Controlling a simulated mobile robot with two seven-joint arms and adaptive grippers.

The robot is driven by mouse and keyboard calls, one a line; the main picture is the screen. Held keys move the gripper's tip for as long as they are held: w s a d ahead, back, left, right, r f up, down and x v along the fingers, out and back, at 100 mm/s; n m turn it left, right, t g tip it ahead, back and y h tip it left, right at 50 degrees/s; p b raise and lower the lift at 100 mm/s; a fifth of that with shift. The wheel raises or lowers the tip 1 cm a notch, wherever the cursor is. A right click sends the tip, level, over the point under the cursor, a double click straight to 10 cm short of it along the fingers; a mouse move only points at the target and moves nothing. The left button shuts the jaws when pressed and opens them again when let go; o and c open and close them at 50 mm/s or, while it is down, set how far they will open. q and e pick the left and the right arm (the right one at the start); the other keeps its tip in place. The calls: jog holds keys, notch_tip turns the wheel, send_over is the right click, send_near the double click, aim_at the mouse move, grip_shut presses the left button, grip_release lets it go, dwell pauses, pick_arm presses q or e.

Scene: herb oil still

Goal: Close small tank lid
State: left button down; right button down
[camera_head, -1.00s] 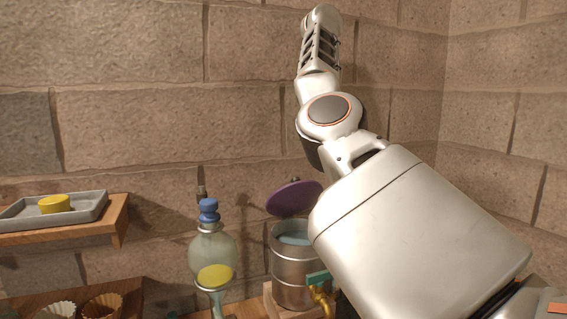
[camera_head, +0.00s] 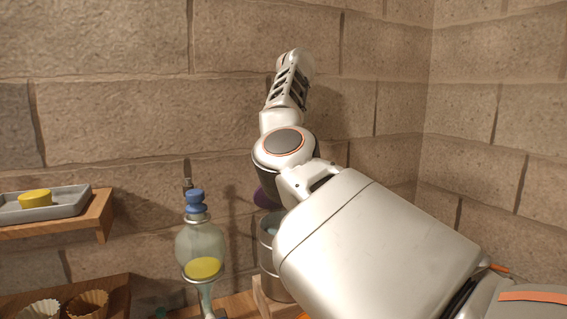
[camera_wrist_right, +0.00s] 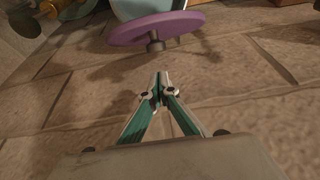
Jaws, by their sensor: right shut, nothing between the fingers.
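The small metal tank (camera_head: 268,258) stands on a wooden block, its top open, mostly hidden behind my right arm in the head view. My left gripper is not in view.
A glass flask (camera_head: 200,245) with a blue stopper and yellow liquid stands left of the tank. A wooden shelf (camera_head: 104,222) holds a grey tray (camera_head: 75,207) with a yellow piece. Fluted cups (camera_head: 88,303) sit at lower left. The stone wall is close behind.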

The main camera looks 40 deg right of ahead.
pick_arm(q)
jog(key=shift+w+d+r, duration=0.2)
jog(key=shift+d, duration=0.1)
pick_arm(e)
jog(key=shift+s+a+f, duration=0.2)
jog(key=shift+s+f, duration=0.15)
jog(key=shift+s, duration=0.15)
jog(key=shift+s+a+f, duration=0.15)
jog(key=shift+s+f, duration=0.2)
jog(key=shift+s, duration=0.15)
pick_arm(q)
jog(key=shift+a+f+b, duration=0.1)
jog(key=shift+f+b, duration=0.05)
jog(key=shift+b, duration=0.15)
pick_arm(e)
jog(key=shift+f, duration=0.1)
